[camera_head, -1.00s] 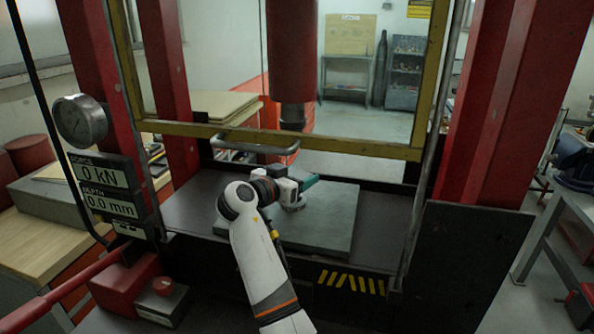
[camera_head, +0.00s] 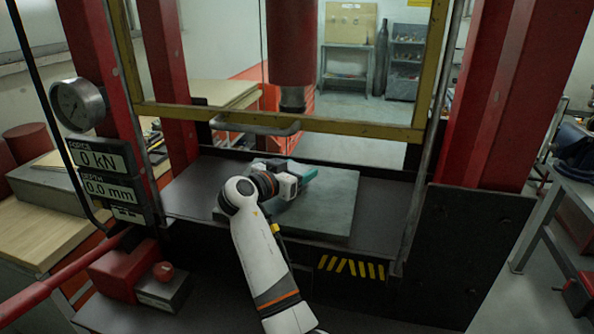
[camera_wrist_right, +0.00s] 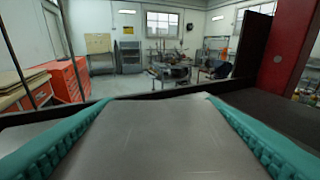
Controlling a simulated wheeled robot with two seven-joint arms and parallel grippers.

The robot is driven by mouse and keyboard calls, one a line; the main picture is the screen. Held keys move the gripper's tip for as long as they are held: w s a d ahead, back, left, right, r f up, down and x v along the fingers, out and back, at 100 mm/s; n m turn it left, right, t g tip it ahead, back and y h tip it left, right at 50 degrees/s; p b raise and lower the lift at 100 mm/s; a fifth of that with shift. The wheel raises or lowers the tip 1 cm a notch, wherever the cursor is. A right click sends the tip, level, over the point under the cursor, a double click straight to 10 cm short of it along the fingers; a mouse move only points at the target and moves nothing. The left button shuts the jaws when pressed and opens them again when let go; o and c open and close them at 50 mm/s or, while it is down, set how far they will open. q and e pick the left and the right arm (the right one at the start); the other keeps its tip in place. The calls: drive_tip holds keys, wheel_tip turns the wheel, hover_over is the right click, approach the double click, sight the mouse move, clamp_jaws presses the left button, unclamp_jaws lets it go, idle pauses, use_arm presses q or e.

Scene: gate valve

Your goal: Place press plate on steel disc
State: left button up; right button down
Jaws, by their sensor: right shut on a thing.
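My right gripper (camera_head: 304,178) is low over the grey slab (camera_head: 335,210) on the press bed. In the right wrist view, its two teal fingers lie along both sides of a flat grey metal piece (camera_wrist_right: 158,140), which looks like the press plate. It is shut on that piece. In the head view the gripper hides the held piece. I cannot make out the steel disc, nor whether the held piece touches anything beneath. My left gripper is not in view.
The red press ram (camera_head: 291,55) hangs above and behind my right gripper. A yellow guard frame (camera_head: 350,125) with a grey handle (camera_head: 255,125) crosses behind it. Red columns stand on both sides. The slab's right part is clear.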

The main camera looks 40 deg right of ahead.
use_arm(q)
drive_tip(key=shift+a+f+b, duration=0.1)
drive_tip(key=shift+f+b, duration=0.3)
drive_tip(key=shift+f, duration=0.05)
use_arm(e)
drive_tip(key=shift+f, duration=0.2)
drive_tip(key=c, duration=0.7)
unclamp_jaws()
drive_tip(key=o, duration=0.4)
drive_tip(key=shift+s+a, duration=0.1)
drive_tip(key=shift+f, duration=0.25)
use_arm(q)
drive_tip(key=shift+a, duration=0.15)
